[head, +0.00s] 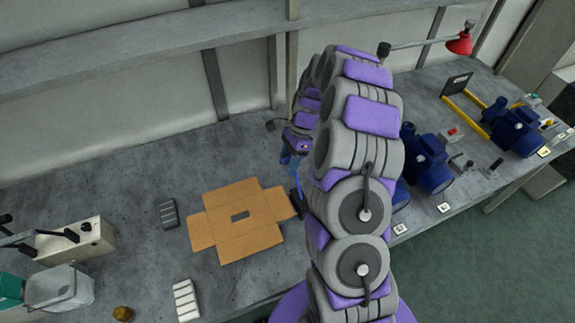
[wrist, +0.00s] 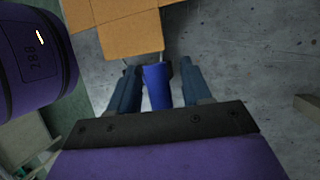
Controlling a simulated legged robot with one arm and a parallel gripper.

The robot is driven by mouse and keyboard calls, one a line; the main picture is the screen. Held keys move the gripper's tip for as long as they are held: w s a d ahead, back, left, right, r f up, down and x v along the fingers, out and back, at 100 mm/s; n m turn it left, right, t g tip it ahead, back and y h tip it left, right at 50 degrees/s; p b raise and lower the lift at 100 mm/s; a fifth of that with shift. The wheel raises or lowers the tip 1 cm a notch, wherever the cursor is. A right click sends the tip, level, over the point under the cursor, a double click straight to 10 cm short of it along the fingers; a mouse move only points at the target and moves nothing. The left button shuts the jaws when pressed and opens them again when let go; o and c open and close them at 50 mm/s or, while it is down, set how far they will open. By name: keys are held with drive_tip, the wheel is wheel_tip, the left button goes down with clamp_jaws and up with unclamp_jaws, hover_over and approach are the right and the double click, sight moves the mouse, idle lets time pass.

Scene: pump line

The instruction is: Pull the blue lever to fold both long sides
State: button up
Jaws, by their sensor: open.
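A flat, unfolded cardboard box blank (head: 225,235) with a dark slot in its middle lies on the grey bench in the head view. Its edge also shows at the top of the wrist view (wrist: 120,30). The blue lever (wrist: 157,85) stands between the two fingers of my gripper (wrist: 157,88) in the wrist view. The fingers are open, one on each side of it, with gaps visible. In the head view my gripper (head: 292,160) is at the right of the cardboard, and my arm hides part of that area.
A beige box with black handles (head: 75,242) and a clear bin (head: 60,288) are at far left. Blue pumps (head: 428,165) and a red lamp (head: 460,42) stand right of my arm.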

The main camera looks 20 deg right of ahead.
drive_tip(key=shift+a+f, duration=0.1)
drive_tip(key=shift+f, duration=0.4)
drive_tip(key=shift+s+d, duration=0.1)
drive_tip(key=shift+d, duration=0.15)
drive_tip(key=shift+a, duration=0.15)
clamp_jaws()
